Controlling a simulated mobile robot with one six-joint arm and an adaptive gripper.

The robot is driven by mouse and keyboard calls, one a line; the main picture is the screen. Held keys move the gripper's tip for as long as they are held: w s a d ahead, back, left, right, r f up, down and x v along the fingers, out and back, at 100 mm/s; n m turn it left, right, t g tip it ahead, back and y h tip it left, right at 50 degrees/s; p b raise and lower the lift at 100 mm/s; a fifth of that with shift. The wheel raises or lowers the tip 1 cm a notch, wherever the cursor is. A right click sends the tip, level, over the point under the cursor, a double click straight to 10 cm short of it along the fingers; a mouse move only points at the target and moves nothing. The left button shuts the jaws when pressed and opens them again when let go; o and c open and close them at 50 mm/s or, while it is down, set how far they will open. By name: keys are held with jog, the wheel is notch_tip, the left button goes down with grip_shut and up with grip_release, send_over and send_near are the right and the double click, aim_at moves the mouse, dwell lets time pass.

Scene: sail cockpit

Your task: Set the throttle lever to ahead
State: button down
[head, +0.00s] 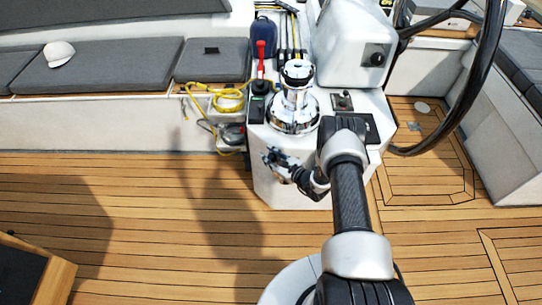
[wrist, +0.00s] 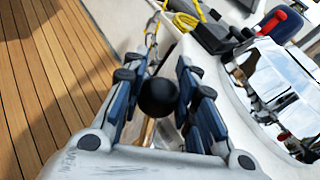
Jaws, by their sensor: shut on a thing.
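My gripper (head: 273,157) is at the left face of the white console, low down beside the chrome winch. In the wrist view its two blue-grey fingers (wrist: 160,80) are shut on a round black knob (wrist: 157,98), which I take to be the end of the throttle lever. The lever's shaft and base are mostly hidden behind the fingers and knob, so I cannot tell its angle. In the head view the gripper covers the knob. I see no marking for ahead.
The white console (head: 284,190) carries a chrome winch (head: 294,112), close to my gripper. Yellow rope (head: 228,97) hangs by the bench. A steering wheel (head: 478,85) is right. Teak deck (head: 130,210) is open left.

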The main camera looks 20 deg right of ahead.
jog(key=c, duration=1.7)
grip_release()
jog(key=shift+s+a+f, duration=0.15)
jog(key=shift+s+f, duration=0.15)
jog(key=shift+s, duration=0.1)
jog(key=shift+o, duration=1.3)
jog(key=shift+s+r, duration=0.1)
jog(key=shift+r, duration=0.05)
jog(key=shift+o, duration=0.8)
jog(key=shift+d+r, duration=0.1)
jog(key=shift+d, duration=0.1)
jog(key=v, duration=1.1)
jog(key=shift+s+d, duration=0.2)
jog(key=shift+s, duration=0.1)
jog(key=shift+r, duration=0.1)
